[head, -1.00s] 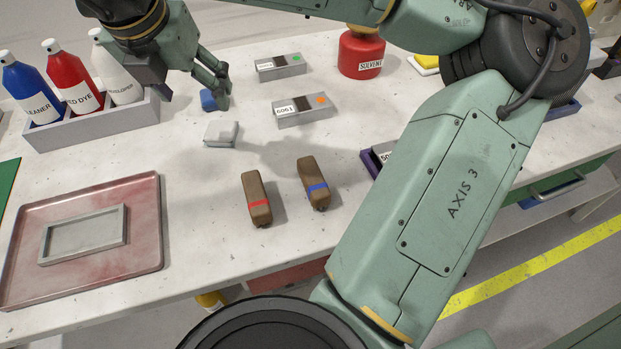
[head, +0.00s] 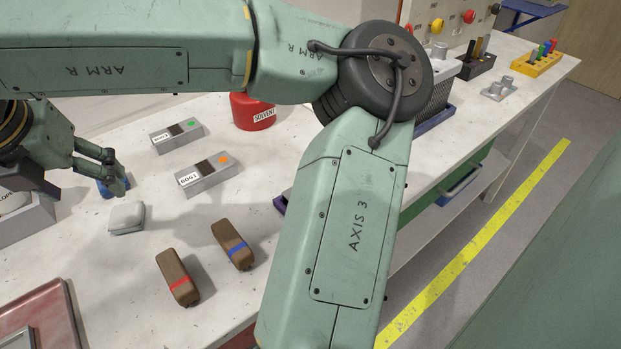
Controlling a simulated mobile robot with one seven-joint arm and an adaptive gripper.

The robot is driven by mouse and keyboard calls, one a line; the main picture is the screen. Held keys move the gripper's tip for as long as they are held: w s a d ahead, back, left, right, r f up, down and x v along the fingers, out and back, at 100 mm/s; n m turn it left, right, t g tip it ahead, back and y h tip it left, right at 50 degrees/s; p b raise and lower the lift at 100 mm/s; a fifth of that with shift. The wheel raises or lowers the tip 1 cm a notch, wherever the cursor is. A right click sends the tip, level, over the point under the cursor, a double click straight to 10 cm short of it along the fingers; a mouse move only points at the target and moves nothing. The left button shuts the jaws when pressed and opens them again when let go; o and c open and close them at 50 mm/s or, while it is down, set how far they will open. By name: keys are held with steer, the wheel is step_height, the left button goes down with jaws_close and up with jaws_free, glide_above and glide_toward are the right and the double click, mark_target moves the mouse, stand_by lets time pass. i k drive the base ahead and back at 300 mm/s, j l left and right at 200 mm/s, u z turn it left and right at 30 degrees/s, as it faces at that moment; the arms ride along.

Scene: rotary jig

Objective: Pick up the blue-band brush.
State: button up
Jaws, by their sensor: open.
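The blue-band brush (head: 233,244) is a brown block with a blue stripe. It lies on the white table, right of a similar brown brush with a red band (head: 178,278). My gripper (head: 120,188) is at the left, above the table, open, with its fingers near a small blue object (head: 108,187). I cannot tell whether the fingers touch that object. My gripper is up and left of the blue-band brush, clear of it.
A grey-white block (head: 127,218) lies between my gripper and the brushes. Two grey gauge blocks, one with an orange dot (head: 208,176) and one with a green dot (head: 177,135), lie behind. A red solvent can (head: 252,112) stands farther back. A pinkish tray (head: 45,312) is at lower left.

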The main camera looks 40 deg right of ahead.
mark_target(238, 251)
steer(key=k+j+z, duration=0.15)
steer(key=z, duration=0.25)
steer(key=k+z, duration=0.2)
steer(key=z, duration=0.15)
steer(key=k+j+z, duration=0.1)
steer(key=z, duration=0.3)
steer(key=k, duration=0.05)
